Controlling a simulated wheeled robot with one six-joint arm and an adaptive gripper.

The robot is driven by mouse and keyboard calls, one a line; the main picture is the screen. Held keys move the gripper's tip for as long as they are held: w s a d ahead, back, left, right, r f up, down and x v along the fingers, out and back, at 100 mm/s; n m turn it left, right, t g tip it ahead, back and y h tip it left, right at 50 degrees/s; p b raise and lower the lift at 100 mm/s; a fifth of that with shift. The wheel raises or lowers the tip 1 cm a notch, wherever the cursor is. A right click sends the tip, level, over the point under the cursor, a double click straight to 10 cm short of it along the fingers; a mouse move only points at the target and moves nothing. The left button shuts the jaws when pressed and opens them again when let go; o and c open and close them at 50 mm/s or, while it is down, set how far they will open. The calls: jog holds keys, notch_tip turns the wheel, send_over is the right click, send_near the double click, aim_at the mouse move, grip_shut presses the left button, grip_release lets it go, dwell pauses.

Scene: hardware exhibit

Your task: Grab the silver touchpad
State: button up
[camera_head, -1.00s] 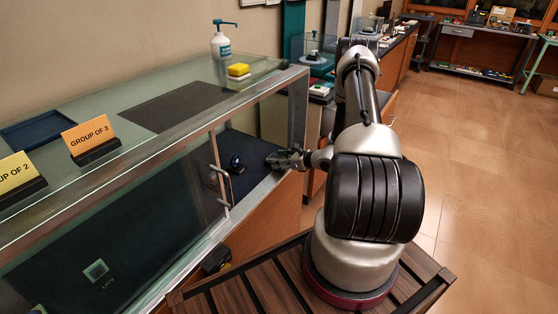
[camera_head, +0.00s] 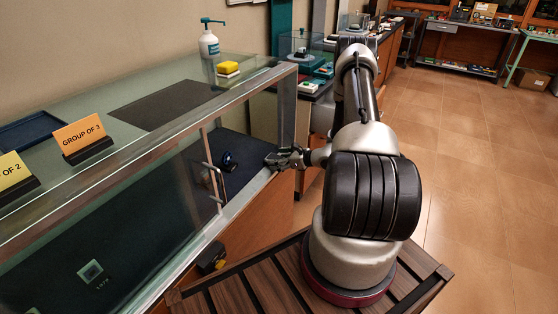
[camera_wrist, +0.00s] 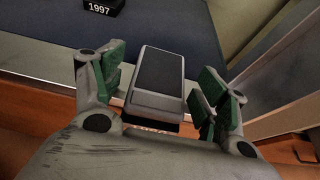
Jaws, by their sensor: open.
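The silver touchpad (camera_wrist: 157,80), a silver-framed block with a dark top face, shows in the middle of the wrist view. My gripper (camera_wrist: 161,82) is open, with one green-padded finger to its left and one to its right. Gaps show between the touchpad and both fingers, so it is not clamped. In the head view, my gripper (camera_head: 281,160) is at the open end of the glass case, low by its front edge. I cannot make out the touchpad there.
The glass display case (camera_head: 139,156) has a metal frame and a door handle (camera_head: 214,181) left of my gripper. A black 1997 label (camera_wrist: 102,6) lies beyond the touchpad. Open floor (camera_head: 480,150) is on the right.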

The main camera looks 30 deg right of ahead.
jog(key=v, duration=1.2)
